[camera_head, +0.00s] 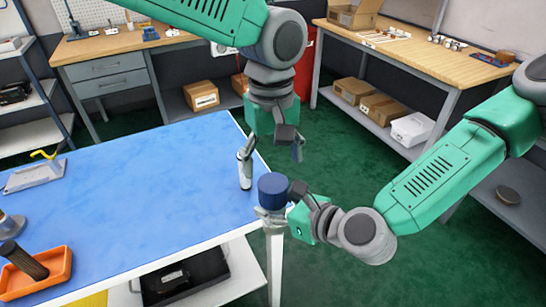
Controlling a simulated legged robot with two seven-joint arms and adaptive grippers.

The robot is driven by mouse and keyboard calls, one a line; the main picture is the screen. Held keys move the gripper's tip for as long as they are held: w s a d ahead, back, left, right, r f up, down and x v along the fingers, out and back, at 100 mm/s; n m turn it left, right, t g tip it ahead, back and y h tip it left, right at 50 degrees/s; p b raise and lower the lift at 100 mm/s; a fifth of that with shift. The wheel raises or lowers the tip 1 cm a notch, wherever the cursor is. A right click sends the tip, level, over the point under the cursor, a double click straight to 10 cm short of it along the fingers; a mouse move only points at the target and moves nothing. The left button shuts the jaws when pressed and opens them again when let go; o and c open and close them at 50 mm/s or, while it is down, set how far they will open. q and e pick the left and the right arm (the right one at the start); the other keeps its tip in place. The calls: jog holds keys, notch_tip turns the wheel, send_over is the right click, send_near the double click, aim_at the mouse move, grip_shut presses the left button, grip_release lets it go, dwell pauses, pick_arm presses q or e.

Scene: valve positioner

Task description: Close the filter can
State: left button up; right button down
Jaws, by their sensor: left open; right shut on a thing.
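A blue cylinder (272,188), which looks like the filter can or its cap, is at the right corner of the blue table. A grey part shows just under it; I cannot tell whether that is a fitting or a fingertip. My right gripper (284,206) comes in from the right and is shut on the blue cylinder. My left gripper (272,155) hangs open above and slightly behind it, fingers pointing down, apart from the cylinder. A slim silver piece (244,170) shows at its left side; I cannot tell whether it is a finger or a separate part.
The blue table (150,190) is mostly clear in the middle. An orange tray (38,272) with a dark cylinder and a grey stand with a yellow hook (38,175) are at its left. A wooden bench (420,50) stands at the back right.

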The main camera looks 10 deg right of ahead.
aim_at(273, 182)
dwell(0.4)
pick_arm(q)
jog(key=shift+s+f, duration=0.1)
jog(key=shift+f, duration=3.9)
jog(key=c, duration=1.2)
jog(key=o, duration=1.3)
jog(key=shift+d, duration=0.1)
jog(key=shift+c, duration=0.2)
